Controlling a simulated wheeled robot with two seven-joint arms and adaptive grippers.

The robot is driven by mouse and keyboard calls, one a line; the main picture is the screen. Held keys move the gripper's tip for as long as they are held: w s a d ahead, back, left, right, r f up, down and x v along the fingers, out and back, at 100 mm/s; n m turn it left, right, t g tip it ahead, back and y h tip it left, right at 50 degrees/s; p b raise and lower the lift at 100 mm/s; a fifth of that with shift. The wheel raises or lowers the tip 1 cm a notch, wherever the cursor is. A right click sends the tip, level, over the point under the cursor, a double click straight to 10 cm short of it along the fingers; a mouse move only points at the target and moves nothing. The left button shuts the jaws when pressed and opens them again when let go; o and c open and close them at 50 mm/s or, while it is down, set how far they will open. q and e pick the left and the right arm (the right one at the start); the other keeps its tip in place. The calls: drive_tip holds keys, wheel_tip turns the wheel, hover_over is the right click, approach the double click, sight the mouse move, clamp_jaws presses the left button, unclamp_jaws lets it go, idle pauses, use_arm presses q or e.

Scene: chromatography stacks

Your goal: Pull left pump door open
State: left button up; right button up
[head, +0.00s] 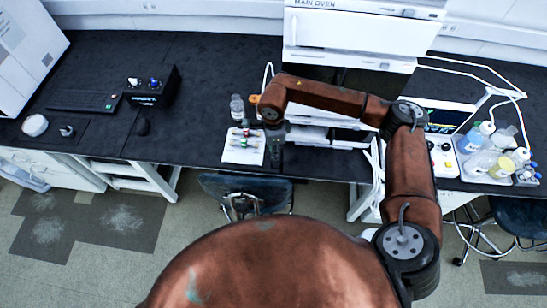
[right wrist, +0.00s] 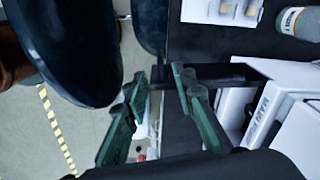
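The white chromatography stack (head: 350,32), lettered MAIN OVEN, stands at the back of the bench in the head view. My right arm crosses in front of its lower units, so the left pump door cannot be made out there. My right gripper (head: 275,155) hangs at the stack's lower left, near the bench's front edge. In the right wrist view its two green fingers (right wrist: 160,85) are apart, with a gap between them. A white unit with dark lettering (right wrist: 268,112) lies just right of the fingers. A dark bar (right wrist: 222,76) lies by the right finger; contact is unclear. My left gripper is not in view.
A white card with small vials (head: 243,146) and a clear bottle (head: 237,108) stand left of my right gripper. A tray of bottles (head: 495,150) stands at the right. A dark chair (head: 245,190) is below the bench edge.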

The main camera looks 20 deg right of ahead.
drive_tip(key=shift+r, duration=2.05)
